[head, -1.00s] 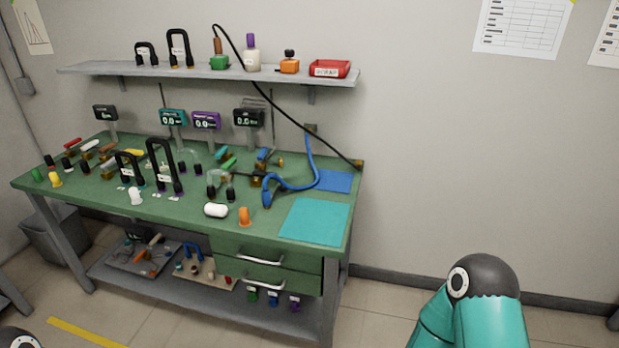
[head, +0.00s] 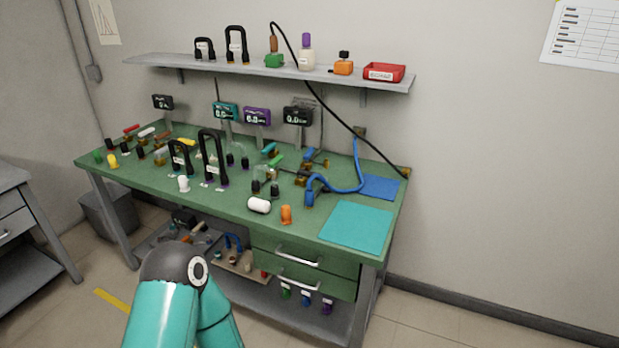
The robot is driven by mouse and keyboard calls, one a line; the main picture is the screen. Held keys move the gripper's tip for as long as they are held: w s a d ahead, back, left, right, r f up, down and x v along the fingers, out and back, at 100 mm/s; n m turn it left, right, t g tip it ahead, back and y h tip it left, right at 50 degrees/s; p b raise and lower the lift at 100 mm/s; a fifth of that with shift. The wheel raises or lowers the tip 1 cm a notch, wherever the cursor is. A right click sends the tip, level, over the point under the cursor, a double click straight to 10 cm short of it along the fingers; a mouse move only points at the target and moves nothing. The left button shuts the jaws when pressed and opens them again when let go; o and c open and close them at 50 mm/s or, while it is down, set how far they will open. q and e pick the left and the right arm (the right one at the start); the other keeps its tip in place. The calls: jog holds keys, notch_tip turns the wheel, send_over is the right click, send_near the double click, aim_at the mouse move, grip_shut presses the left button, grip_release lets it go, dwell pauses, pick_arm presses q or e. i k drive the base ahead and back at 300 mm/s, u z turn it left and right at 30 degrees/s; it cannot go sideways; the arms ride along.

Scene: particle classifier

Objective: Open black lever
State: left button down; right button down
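The green workbench (head: 330,215) carries a row of small valves with coloured lever handles: red, white, orange, yellow, teal, green and blue. A dark, thin handle (head: 290,171) shows near the green lever (head: 276,160), left of the blue hose. It may be the black lever, but it is too small to tell, and so is its position. One of my arms, teal with a dark joint, rises at the lower left in front of the bench. Neither of my grippers is in view.
A teal mat (head: 357,226) is bare at the front right. A shelf (head: 215,68) hangs above. Floor at right is clear.

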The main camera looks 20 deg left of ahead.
aim_at(300, 173)
jog(key=z, duration=0.1)
jog(key=i, duration=1)
jog(key=u, duration=0.1)
